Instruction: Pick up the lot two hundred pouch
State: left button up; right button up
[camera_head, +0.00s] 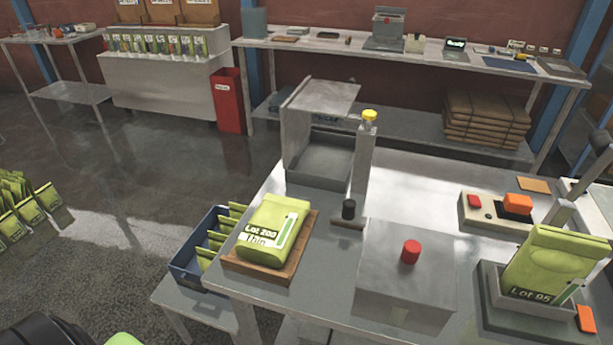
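The lot 200 pouch (270,228) is a plump green pouch with a printed label reading "Lot 200". It lies on a brown board (308,240) at the left front corner of the metal table (330,265). Nothing touches it from above. A second green pouch, marked "Lot 95" (548,262), stands upright in a grey holder (492,290) at the right. Neither my left nor my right gripper shows. A black rounded part and a bit of green show at the bottom left edge, too cropped to identify.
A blue bin (185,262) of green pouches sits left of the board. A box with a red button (411,250) and a metal machine with a yellow cap (369,116) stand on the table. More pouches (25,205) are far left.

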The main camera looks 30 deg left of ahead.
aim_at(268, 238)
jog(key=l+u, duration=0.1)
jog(key=u, duration=1.15)
